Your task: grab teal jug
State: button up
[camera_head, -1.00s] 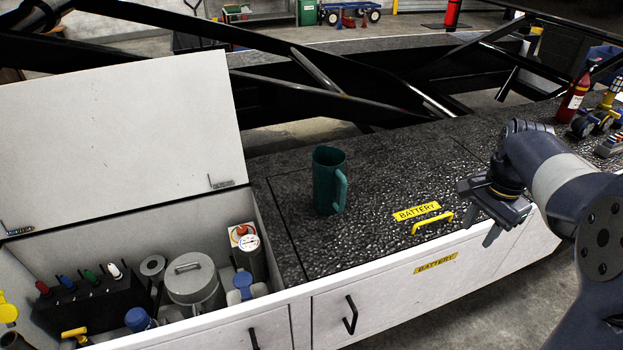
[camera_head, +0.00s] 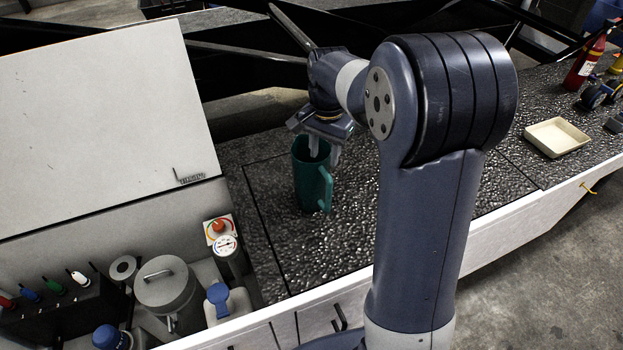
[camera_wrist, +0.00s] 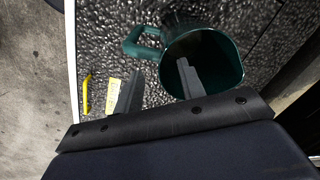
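The teal jug (camera_head: 310,182) stands upright on the dark speckled top in the head view, its handle toward the right and front. My gripper (camera_head: 325,152) is over the jug's rim, pointing down. In the wrist view the jug (camera_wrist: 232,57) shows its open mouth, with its handle (camera_wrist: 143,42) at the left. My gripper (camera_wrist: 155,82) is open there: one finger is over or inside the mouth, the other is outside, beside the handle. A gap shows between the fingers, with the jug's wall between them. I cannot tell how deep the fingers reach.
An open white bin with a raised lid (camera_head: 100,125) stands at the left, holding a grey canister (camera_head: 166,285) and a gauge (camera_head: 227,246). A cream tray (camera_head: 556,137) and a red extinguisher (camera_head: 585,62) are at the right.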

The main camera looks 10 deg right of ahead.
aim_at(316, 183)
notch_tip(316, 183, down, 8)
jog(key=p, duration=0.1)
dwell(0.4)
grip_shut()
dwell(0.6)
